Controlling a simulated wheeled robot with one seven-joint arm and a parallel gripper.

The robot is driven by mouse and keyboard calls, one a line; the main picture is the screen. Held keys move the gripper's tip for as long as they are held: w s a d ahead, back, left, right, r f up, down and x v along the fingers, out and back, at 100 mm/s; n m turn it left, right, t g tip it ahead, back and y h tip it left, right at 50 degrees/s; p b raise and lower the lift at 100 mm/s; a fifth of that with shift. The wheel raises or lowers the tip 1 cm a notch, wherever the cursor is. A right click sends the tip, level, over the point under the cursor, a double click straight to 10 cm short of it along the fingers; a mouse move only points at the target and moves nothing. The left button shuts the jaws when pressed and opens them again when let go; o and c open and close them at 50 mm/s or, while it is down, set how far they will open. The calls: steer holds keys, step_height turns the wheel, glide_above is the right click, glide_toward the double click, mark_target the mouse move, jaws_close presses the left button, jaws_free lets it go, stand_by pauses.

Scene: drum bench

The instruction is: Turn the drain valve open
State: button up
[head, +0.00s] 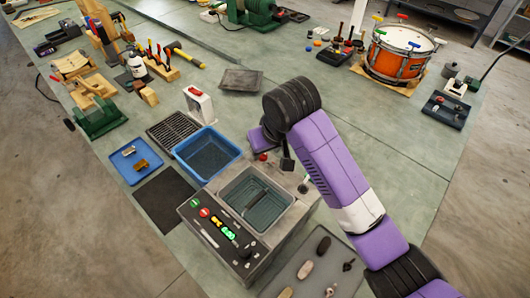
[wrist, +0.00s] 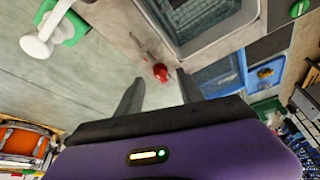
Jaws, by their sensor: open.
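A small red knob on a short metal stem, which looks like the drain valve (wrist: 160,72), shows in the wrist view beside the sink-like tank (wrist: 183,38). In the head view the red knob (head: 263,156) sits behind the tank (head: 229,176), close to my gripper (head: 277,156). In the wrist view my gripper (wrist: 160,79) is open and empty. Its two dark fingers stand left and right of the red knob in the picture. I cannot tell how far the knob lies beyond the fingertips.
A white handle with a green base (wrist: 40,45) stands left in the wrist view. A blue bin (head: 207,155) lies left of the tank. The control panel (head: 222,233) with coloured buttons is at the tank's front.

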steer(key=v, duration=0.5)
steer(key=shift+s, duration=0.1)
stand_by(0.4)
